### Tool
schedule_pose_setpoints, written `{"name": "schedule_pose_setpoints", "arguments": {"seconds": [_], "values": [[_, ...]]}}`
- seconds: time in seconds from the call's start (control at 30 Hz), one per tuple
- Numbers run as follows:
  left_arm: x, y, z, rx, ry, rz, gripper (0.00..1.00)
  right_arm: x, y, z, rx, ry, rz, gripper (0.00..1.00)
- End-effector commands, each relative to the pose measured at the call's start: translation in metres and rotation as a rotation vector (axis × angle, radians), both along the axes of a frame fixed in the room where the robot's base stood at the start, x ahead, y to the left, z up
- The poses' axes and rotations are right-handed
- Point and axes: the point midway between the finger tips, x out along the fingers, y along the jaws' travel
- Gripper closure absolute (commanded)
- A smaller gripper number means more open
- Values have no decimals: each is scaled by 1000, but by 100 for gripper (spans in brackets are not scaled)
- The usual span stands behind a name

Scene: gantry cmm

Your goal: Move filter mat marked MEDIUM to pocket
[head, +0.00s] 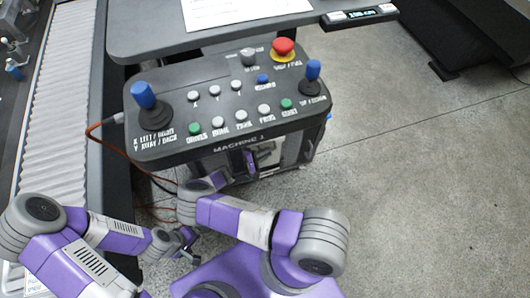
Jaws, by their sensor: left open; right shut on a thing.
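My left gripper (186,247) is low at the left, below the control console. Its dark fingers are apart and nothing shows between them. My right arm bends round from the lower right, and its purple wrist points up toward the front of the cabinet under the console. My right gripper (243,161) is partly hidden there, below the console's front edge. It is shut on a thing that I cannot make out. I cannot pick out a filter mat, a MEDIUM marking or a pocket in this view.
The control console (225,125) has two blue-topped joysticks, several buttons and a red emergency stop (283,49). A grey table (150,38) bearing a white sheet (245,10) stands behind it. An orange cable (97,127) hangs left of the console. Right floor is clear.

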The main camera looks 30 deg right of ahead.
Motion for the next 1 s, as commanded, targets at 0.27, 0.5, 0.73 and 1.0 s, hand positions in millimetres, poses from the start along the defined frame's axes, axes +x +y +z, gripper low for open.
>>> {"name": "schedule_pose_setpoints", "arguments": {"seconds": [0.27,0.5,0.73,1.0], "values": [[0,0,0,0,0,0,0,1,1,1,-1,-1,0,100],[0,0,0,0,0,0,0,2,1,-2,-1,0,0,100],[0,0,0,0,0,0,0,2,1,-11,-2,0,-1,100],[0,0,0,0,0,0,0,2,1,-17,-1,0,0,100]]}}
